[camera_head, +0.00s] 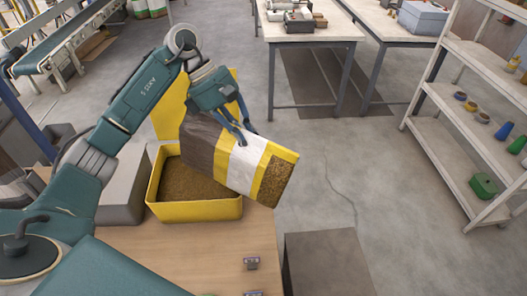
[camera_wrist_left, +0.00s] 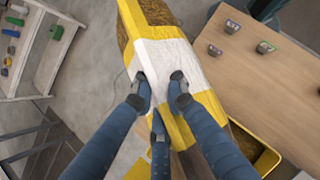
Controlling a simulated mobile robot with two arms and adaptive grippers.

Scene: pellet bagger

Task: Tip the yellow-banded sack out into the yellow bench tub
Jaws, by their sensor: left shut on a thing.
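The yellow-banded sack (camera_head: 243,165) has brown, white and yellow bands and a speckled pellet-coloured patch at its lower right end. It hangs tilted in the air, that end lower and out to the right of the tub. My left gripper (camera_head: 240,133) is shut on its white band; the wrist view shows the fingers (camera_wrist_left: 160,90) pinching the sack (camera_wrist_left: 185,65). The yellow bench tub (camera_head: 195,211) stands on the bench below, with brown pellets inside. Its rim also shows in the wrist view (camera_wrist_left: 268,161). The sack hides part of the tub's right side. My right gripper is out of view.
The wooden bench (camera_head: 200,262) has small dark items (camera_head: 251,263) near its right edge. A grey box (camera_head: 122,190) stands left of the tub. A shelf rack (camera_head: 450,115) is at the right, tables (camera_head: 310,30) at the back. Open floor lies between.

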